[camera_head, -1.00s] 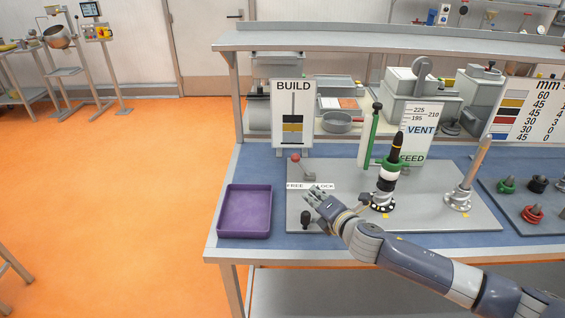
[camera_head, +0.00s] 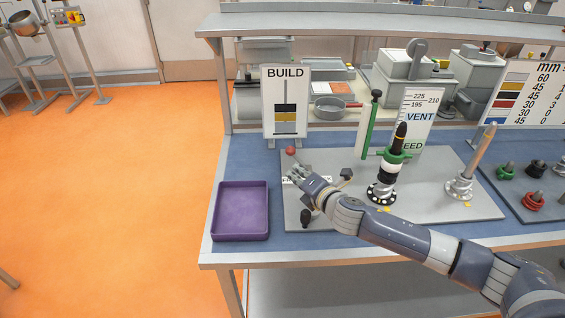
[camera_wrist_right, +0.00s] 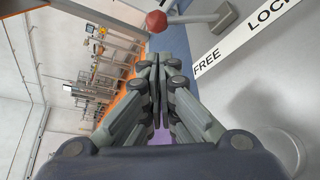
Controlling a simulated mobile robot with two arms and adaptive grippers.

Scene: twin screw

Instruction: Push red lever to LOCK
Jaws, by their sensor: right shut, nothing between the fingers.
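The red lever's ball knob (camera_head: 290,151) is at the back left of the grey plate. In the right wrist view the red knob (camera_wrist_right: 156,21) is on a grey rod running right to its pivot block. The FREE/LOCK label (camera_wrist_right: 240,45) lies beside the lever; in the head view my gripper mostly covers it. The knob is toward the FREE end. My right gripper (camera_head: 294,172) is shut and empty, its fingertips just in front of the knob. In the wrist view its fingertips (camera_wrist_right: 157,58) are close to the knob, with a visible gap. My left gripper is out of view.
A purple tray (camera_head: 241,238) stands left of the plate (camera_head: 425,210). A black knob (camera_head: 306,217) is under my right wrist. A post with green, white and black parts (camera_head: 388,175) and a wooden-topped post (camera_head: 475,160) stand to the right. The BUILD sign (camera_head: 285,73) is behind.

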